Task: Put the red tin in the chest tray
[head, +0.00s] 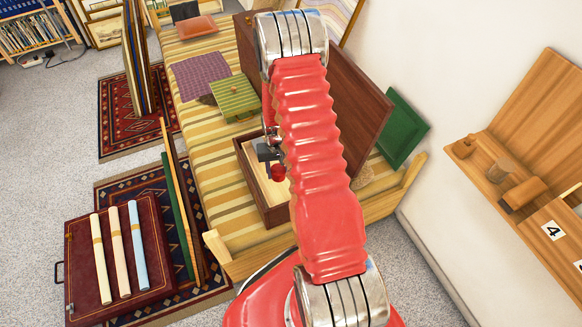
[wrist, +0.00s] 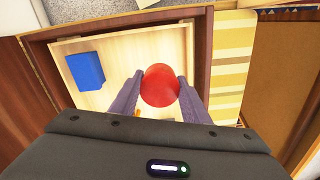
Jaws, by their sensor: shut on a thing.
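The red tin (wrist: 160,86) is round and sits between the two fingers of my gripper (wrist: 160,95) in the wrist view, and the gripper is shut on it. In the head view the red tin (head: 278,172) shows beside my red arm, over the chest. The wooden chest (head: 245,157) stands open on the striped daybed, with its dark lid raised. Its pale tray (wrist: 118,44) lies below the tin in the wrist view. I cannot tell whether the tin touches the tray floor. My arm hides much of the chest in the head view.
A blue block (wrist: 86,70) lies in the tray's left part. A green panel (head: 403,128) leans behind the lid. A wooden shelf (head: 535,140) is on the right wall.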

